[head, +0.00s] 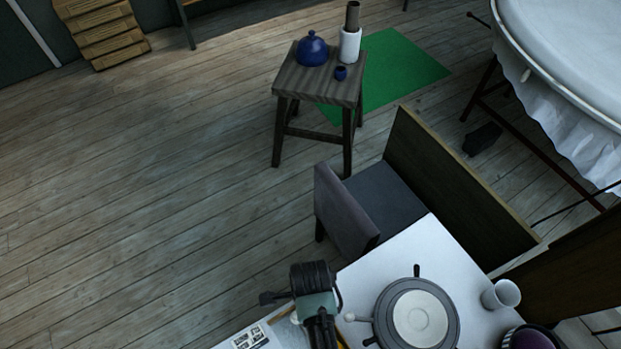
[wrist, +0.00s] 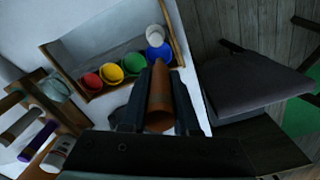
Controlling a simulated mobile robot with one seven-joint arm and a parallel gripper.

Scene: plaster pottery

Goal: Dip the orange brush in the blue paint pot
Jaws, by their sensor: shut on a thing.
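In the wrist view my gripper (wrist: 158,104) is shut on the orange brush (wrist: 160,98), its two dark fingers on either side of it. The brush's far end points up the picture toward the blue paint pot (wrist: 155,53) and overlaps its lower edge. I cannot tell whether the brush touches the pot or is above it. The blue pot stands at the right end of a row in a wooden tray (wrist: 62,70). In the head view my arm's end shows at the bottom centre, over the white table's edge; the brush and paint pots cannot be made out there.
Green (wrist: 133,64), yellow (wrist: 111,73) and red (wrist: 92,82) pots stand left of the blue one; a white pot (wrist: 155,36) is behind it. A banding wheel (head: 415,312), white cup (head: 501,294) and grey chair (head: 345,215) are near. A stool (head: 318,88) stands farther off.

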